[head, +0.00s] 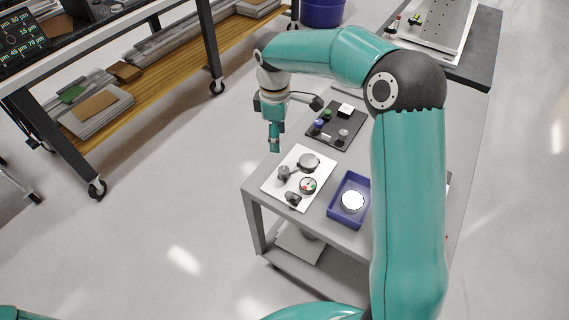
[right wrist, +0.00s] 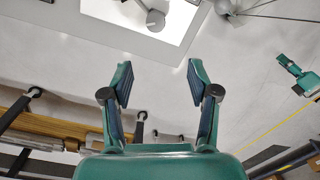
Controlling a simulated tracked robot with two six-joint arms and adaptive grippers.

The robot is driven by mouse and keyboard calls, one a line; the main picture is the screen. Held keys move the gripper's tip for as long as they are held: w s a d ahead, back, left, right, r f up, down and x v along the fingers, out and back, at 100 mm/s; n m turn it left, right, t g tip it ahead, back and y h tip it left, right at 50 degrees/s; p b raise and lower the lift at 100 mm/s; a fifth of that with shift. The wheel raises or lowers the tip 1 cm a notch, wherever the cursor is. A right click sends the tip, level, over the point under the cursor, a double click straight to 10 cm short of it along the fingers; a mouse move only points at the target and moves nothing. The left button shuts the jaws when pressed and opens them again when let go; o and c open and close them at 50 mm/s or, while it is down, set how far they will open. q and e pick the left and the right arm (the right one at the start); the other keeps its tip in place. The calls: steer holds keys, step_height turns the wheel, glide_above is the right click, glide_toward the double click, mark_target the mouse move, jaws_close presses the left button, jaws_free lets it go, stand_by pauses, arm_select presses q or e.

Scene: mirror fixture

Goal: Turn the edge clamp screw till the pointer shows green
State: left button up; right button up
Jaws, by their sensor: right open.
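The white fixture plate (head: 276,187) lies on the grey table. It carries a round grey disc (head: 309,162), a dark knob on a post (head: 284,172), a small dial (head: 308,185) with red and green on its face, and a dark knob (head: 293,198) at the near edge. Which knob is the clamp screw, and where the pointer stands, is too small to tell. My right gripper (head: 274,146) points down, left of the plate and apart from it. In the right wrist view its fingers (right wrist: 160,88) are open and empty, with the plate's corner (right wrist: 172,45) beyond. My left gripper does not show.
A blue tray (head: 335,211) with a round mirror (head: 352,201) stands right of the plate. A black board (head: 350,135) with several small parts lies behind it. My right arm's upper links hide the table's right part. Open floor (head: 190,190) lies left of the table.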

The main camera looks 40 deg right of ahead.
mark_target(284, 170)
steer(key=shift+t, duration=0.3)
steer(key=f, duration=0.4)
steer(key=d+f+p, duration=0.1)
steer(key=f, duration=0.4)
steer(key=s+f+p, duration=0.1)
steer(key=f, duration=0.3)
steer(key=shift+d+f, duration=0.15)
steer(key=shift+f, duration=0.05)
jaws_close()
steer(key=shift+f+m+b, duration=0.15)
steer(key=shift+m+b, duration=0.55)
steer(key=shift+m, duration=0.1)
steer(key=m+b, duration=0.2)
steer(key=b, duration=0.1)
steer(key=shift+m, duration=0.4)
steer(key=m+b, duration=0.2)
steer(key=shift+m+b, duration=0.3)
steer(key=shift+m, duration=0.1)
steer(key=shift+r+m+b, duration=0.2)
steer(key=shift+m+b, duration=0.2)
steer(key=shift+m, duration=0.3)
